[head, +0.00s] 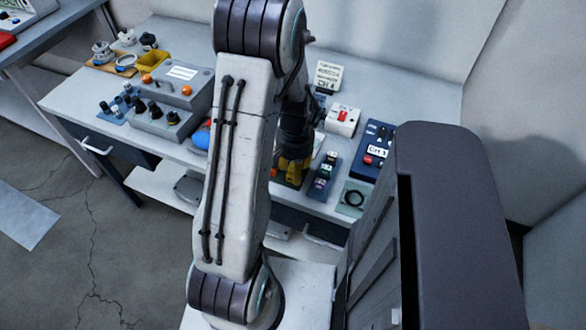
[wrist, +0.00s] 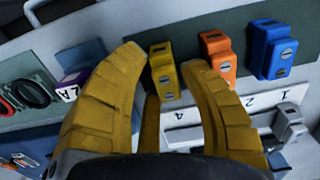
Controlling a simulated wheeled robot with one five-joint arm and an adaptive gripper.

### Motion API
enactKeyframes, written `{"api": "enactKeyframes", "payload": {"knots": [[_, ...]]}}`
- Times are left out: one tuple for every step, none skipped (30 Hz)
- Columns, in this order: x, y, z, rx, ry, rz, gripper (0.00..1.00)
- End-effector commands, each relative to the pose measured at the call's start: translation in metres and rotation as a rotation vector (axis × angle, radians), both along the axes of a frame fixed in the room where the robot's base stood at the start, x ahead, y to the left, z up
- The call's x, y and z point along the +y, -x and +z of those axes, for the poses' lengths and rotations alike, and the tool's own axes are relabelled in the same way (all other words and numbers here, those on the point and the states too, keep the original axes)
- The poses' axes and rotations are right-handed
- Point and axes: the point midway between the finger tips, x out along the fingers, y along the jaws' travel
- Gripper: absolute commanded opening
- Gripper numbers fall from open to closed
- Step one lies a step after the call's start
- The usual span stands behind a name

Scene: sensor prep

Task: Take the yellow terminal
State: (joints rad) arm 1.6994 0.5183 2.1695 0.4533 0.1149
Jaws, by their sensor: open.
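The yellow terminal (wrist: 164,74) is a small block with a screw slot, at the edge of a dark green panel in the wrist view. My gripper (wrist: 162,62) is open, with one yellow finger on each side of the terminal. The fingertips look close to its sides; I cannot tell whether they touch it. In the head view my gripper (head: 293,168) reaches down over the bench, and the yellow terminal cannot be made out there.
An orange terminal (wrist: 217,56) stands just right of the right finger, with a blue terminal (wrist: 272,48) beyond. A grey terminal (wrist: 291,122) is by a numbered white strip (wrist: 210,115). A purple block (wrist: 72,85) lies left. A grey control box (head: 185,88) stands on the bench.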

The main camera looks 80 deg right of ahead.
Motion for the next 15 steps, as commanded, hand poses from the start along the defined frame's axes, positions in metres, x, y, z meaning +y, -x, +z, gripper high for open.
{"api": "enactKeyframes", "payload": {"knots": [[0.0001,0.0000,0.0000,0.000,0.000,0.000,0.38],[0.0001,0.0000,0.0000,0.000,0.000,0.000,0.38],[0.0001,0.0000,0.0000,0.000,0.000,0.000,0.38],[0.0001,0.0000,0.0001,0.000,0.000,0.000,0.40],[0.0001,-0.0001,0.0001,0.000,0.000,0.000,0.37],[0.0001,-0.0001,0.0001,0.000,0.000,0.000,0.34],[0.0001,-0.0001,0.0001,0.000,0.000,0.000,0.31],[0.0001,-0.0001,0.0001,0.000,0.000,0.000,0.28],[0.0001,-0.0001,0.0002,0.000,0.000,0.000,0.25],[0.0001,-0.0001,0.0002,0.000,0.000,0.000,0.22],[0.0001,-0.0001,0.0002,0.000,0.000,0.000,0.20],[0.0001,-0.0001,0.0002,0.000,0.000,0.000,0.16],[0.0001,-0.0001,0.0002,0.000,0.000,0.000,0.13],[0.0001,-0.0001,0.0002,0.000,0.000,0.000,0.11],[0.0001,0.0000,0.0002,0.000,0.000,0.000,0.07]]}}
